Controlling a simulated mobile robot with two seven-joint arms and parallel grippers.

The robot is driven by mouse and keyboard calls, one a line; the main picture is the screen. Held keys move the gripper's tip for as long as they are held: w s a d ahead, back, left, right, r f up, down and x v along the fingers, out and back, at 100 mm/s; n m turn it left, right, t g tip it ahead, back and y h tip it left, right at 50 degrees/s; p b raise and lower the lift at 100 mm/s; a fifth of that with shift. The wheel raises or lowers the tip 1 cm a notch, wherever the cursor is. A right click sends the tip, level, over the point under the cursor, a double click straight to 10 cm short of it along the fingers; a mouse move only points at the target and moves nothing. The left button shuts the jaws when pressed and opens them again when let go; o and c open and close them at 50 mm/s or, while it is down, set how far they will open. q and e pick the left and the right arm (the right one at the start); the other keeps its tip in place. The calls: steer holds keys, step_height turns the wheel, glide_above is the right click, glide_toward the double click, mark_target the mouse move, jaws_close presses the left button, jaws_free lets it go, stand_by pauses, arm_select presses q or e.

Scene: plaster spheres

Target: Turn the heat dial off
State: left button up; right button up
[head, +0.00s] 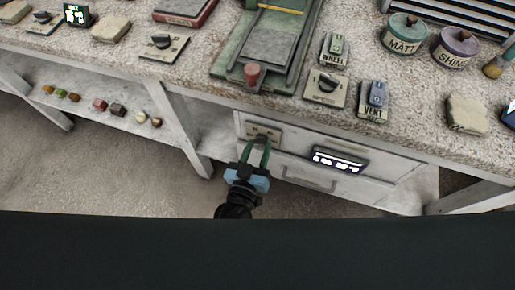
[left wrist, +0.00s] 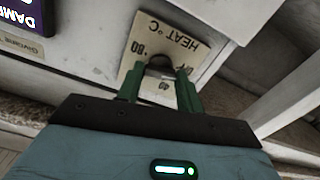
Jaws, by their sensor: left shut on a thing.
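The heat dial is a dark round knob (left wrist: 160,63) on a cream plate (left wrist: 185,47) marked "HEAT °C" with numbers. The plate (head: 263,131) is on the white front panel below the bench top in the head view. My left gripper (head: 257,150) reaches up to it from below, its green fingers on either side of the knob. In the left wrist view the fingers (left wrist: 158,80) are shut on the knob and hide part of it and of the plate. The knob's pointer direction cannot be made out. My right gripper is not in view.
A lit display (head: 339,159) and a drawer handle (head: 309,180) are right of the dial on the panel. Above, the bench top holds a wheel switch (head: 334,49), a dark-knobbed dial (head: 327,86) and a vent switch (head: 374,99). A shelf with small blocks (head: 101,105) is at left.

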arm_select(q)
steer(key=shift+f+n, duration=0.1)
steer(key=shift+n, duration=0.3)
steer(key=o, duration=1)
steer(key=shift+s, duration=0.1)
steer(key=v, duration=0.7)
steer(key=shift+s+a, duration=0.15)
steer(key=shift+s, duration=0.2)
